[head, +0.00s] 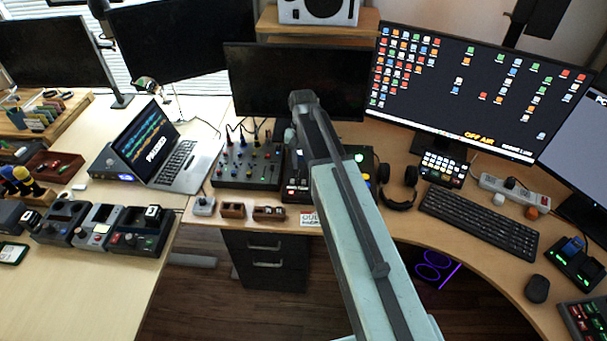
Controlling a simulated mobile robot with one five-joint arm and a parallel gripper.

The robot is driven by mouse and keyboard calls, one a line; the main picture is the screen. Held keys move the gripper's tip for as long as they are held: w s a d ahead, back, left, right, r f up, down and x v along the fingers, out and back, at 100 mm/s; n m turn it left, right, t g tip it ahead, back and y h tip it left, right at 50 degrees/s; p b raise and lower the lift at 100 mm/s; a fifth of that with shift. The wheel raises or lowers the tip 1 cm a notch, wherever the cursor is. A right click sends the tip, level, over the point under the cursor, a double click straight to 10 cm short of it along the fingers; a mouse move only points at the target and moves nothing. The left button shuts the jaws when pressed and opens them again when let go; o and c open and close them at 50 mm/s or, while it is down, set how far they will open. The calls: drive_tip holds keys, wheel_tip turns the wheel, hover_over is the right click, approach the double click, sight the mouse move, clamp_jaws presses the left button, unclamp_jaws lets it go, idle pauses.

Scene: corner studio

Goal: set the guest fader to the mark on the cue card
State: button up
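A white card (310,219) with dark print lies at the front edge of the desk, partly covered by my arm. It may be the cue card; the print is too small to read fully and I cannot make out a mark. A mixer (247,164) with colored knobs stands left of my arm. Another dark console (297,190) sits right beside it, mostly hidden behind my arm. I cannot tell which control is the guest fader. My arm reaches up across the middle of the view; my gripper does not show.
An open laptop (160,145) stands left of the mixer. Two small brown blocks (233,210) lie at the desk edge. Headphones (398,188), a keyboard (480,220) and a lit button pad (443,169) lie to the right. Monitors (470,95) line the back.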

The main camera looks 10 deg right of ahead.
sight(303, 181)
drive_tip(key=shift+a, duration=0.15)
drive_tip(key=shift+w+d+f+b, duration=0.1)
drive_tip(key=shift+d+f+b, duration=0.1)
drive_tip(key=shift+f+b, duration=0.25)
wheel_tip(303, 181, down, 7)
drive_tip(key=b, duration=0.7)
drive_tip(key=shift+f, duration=0.1)
clamp_jaws()
idle(0.5)
